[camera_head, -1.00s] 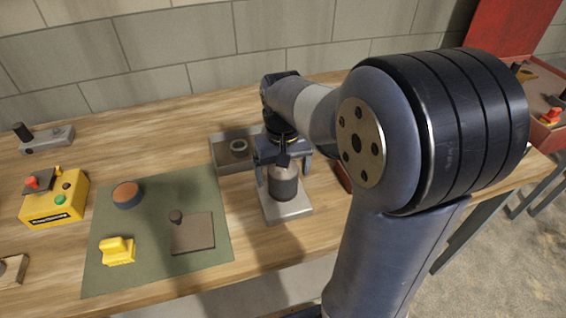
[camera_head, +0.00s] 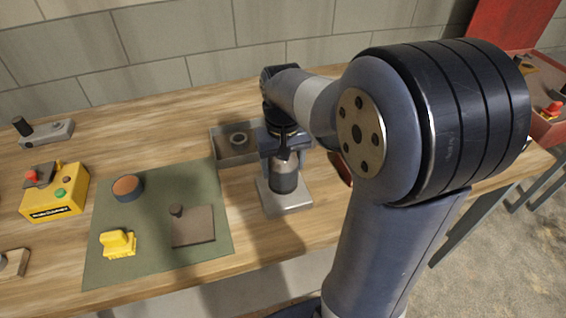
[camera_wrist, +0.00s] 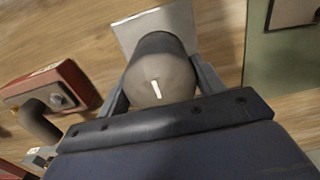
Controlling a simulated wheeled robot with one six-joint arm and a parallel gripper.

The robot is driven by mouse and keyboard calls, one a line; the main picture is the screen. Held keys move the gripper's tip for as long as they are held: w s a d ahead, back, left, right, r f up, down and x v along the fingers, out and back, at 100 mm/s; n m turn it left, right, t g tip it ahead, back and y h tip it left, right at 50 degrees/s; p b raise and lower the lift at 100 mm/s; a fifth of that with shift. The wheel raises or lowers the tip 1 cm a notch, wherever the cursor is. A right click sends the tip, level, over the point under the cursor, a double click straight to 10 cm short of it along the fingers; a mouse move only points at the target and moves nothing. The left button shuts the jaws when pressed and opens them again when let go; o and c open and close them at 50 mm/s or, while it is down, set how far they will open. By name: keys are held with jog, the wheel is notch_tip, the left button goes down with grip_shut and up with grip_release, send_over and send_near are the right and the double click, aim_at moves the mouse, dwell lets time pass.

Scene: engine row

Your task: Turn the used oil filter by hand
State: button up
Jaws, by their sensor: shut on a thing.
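The used oil filter (camera_head: 284,180) is a dark, upright canister on a pale metal base plate (camera_head: 297,204) near the middle of the bench. In the wrist view the filter (camera_wrist: 162,78) shows its rounded grey-brown end with a white mark on it, and the base plate (camera_wrist: 140,27) lies beyond. My gripper (camera_head: 280,167) comes down from above with one finger on each side of the filter. In the wrist view my gripper (camera_wrist: 160,92) is shut on the filter. The filter's lower joint with the base is partly hidden.
A grey tray (camera_head: 216,149) holding a ring (camera_head: 238,139) stands just behind. A green mat (camera_head: 150,217) at left bears a round orange-topped part, a yellow piece and a brown plate. A yellow button box (camera_head: 54,199) is farther left. A red toolbox (camera_head: 548,135) is at right.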

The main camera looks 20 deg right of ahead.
jog(key=n+p, duration=0.1)
jog(key=n, duration=0.3)
jog(key=shift+r+n, duration=0.1)
jog(key=shift+n, duration=0.3)
jog(key=n+p, duration=0.1)
jog(key=n, duration=0.7)
jog(key=shift+n+p, duration=0.3)
jog(key=n, duration=0.3)
jog(key=shift+n, duration=0.4)
jog(key=o, duration=1.3)
